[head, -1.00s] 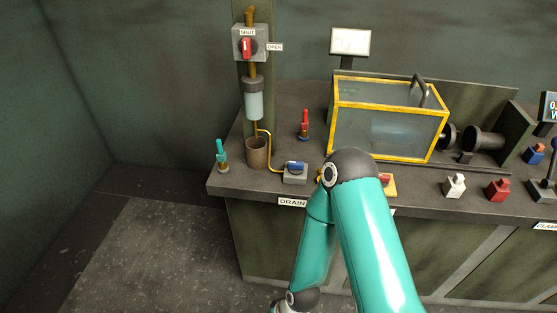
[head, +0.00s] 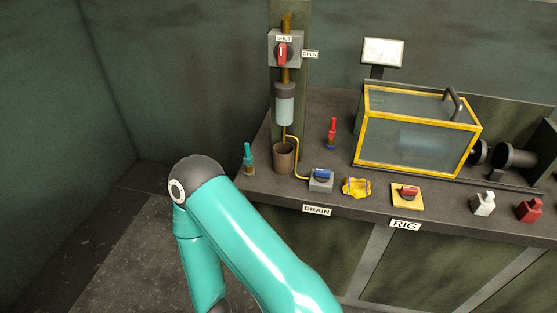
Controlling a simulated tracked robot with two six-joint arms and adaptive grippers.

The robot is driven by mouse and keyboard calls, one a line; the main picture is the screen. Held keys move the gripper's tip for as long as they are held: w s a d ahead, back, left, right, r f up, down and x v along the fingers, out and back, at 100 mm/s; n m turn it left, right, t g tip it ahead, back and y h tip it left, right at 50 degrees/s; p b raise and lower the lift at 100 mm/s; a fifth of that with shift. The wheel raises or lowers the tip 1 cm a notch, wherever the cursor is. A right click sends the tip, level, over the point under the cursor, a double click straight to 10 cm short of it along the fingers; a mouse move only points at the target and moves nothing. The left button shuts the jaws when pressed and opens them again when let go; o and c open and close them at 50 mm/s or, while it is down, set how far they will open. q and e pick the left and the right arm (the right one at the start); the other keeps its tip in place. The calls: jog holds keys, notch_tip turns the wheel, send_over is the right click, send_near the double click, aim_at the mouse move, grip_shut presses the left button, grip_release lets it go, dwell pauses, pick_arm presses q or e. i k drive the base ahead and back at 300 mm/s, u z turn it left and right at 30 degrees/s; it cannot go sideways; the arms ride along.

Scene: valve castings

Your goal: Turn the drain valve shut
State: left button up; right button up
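A small grey valve block with a blue handle (head: 321,176) sits on the bench top near its front edge, just above the DRAIN label (head: 316,210). The blue handle lies roughly sideways across the block. A thin yellow pipe runs to it from the post. Higher up on the post, a grey box carries a red knob (head: 282,54), upright, with SHUT marked above it and OPEN to its right. A teal arm of mine crosses the lower left, in front of the bench's left end. Neither gripper is in view.
A brown cup (head: 284,158) stands below a glass cylinder (head: 285,108). Teal (head: 248,160) and red (head: 331,133) upright fittings stand nearby. Right of the blue handle lie a yellow piece (head: 356,187) and a red-handled block (head: 408,193). A yellow-framed clear box (head: 417,137) stands behind.

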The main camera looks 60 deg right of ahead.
aim_at(321, 175)
jog(key=z, duration=0.05)
jog(key=k, duration=1.45)
jog(key=z, duration=0.95)
jog(key=i, duration=1)
jog(key=u, duration=0.05)
